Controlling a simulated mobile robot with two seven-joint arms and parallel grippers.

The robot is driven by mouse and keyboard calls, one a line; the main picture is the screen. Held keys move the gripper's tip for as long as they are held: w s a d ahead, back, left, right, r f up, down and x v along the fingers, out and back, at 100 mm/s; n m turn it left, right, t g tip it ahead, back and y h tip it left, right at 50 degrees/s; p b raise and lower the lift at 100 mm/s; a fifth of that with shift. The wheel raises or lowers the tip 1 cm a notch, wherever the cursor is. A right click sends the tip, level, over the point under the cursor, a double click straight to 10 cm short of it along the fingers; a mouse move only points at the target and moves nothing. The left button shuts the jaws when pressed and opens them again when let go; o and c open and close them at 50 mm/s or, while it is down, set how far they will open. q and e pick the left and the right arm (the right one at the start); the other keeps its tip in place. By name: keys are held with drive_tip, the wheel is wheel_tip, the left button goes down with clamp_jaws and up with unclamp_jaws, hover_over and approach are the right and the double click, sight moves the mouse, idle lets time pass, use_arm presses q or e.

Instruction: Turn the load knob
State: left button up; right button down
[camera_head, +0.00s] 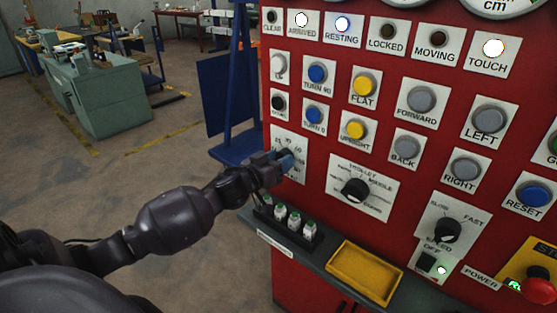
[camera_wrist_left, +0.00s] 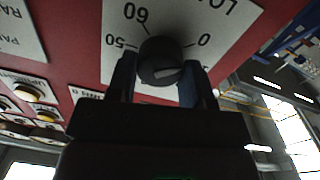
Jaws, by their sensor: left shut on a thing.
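The load knob (camera_wrist_left: 164,62) is a round black knob on a white plate (camera_wrist_left: 228,28), which carries a partly cut-off label beginning "LO" and the numbers 50, 60 and 0. My left gripper (camera_wrist_left: 160,84) has one finger on each side of the knob and is shut on it. In the head view, my left gripper (camera_head: 283,161) reaches the plate (camera_head: 297,148) at the panel's lower left and hides the knob there. My right gripper is not in view.
The red panel (camera_head: 325,125) carries several buttons. A black selector knob (camera_head: 354,190) and a black speed knob (camera_head: 447,231) sit to the right. Below are a ledge with small green-and-white parts (camera_head: 294,220), a yellow tray (camera_head: 364,272) and a red stop button (camera_head: 539,290).

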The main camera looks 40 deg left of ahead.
use_arm(q)
drive_tip(key=m+y+p, duration=0.1)
drive_tip(key=m+p, duration=0.6)
drive_tip(key=m, duration=1.8)
drive_tip(key=shift+d, duration=0.1)
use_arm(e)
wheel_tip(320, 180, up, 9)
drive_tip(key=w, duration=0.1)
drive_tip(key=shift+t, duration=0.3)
use_arm(q)
drive_tip(key=shift+f, duration=0.1)
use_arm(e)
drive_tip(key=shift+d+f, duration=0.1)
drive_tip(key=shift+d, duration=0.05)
use_arm(q)
drive_tip(key=shift+m, duration=0.3)
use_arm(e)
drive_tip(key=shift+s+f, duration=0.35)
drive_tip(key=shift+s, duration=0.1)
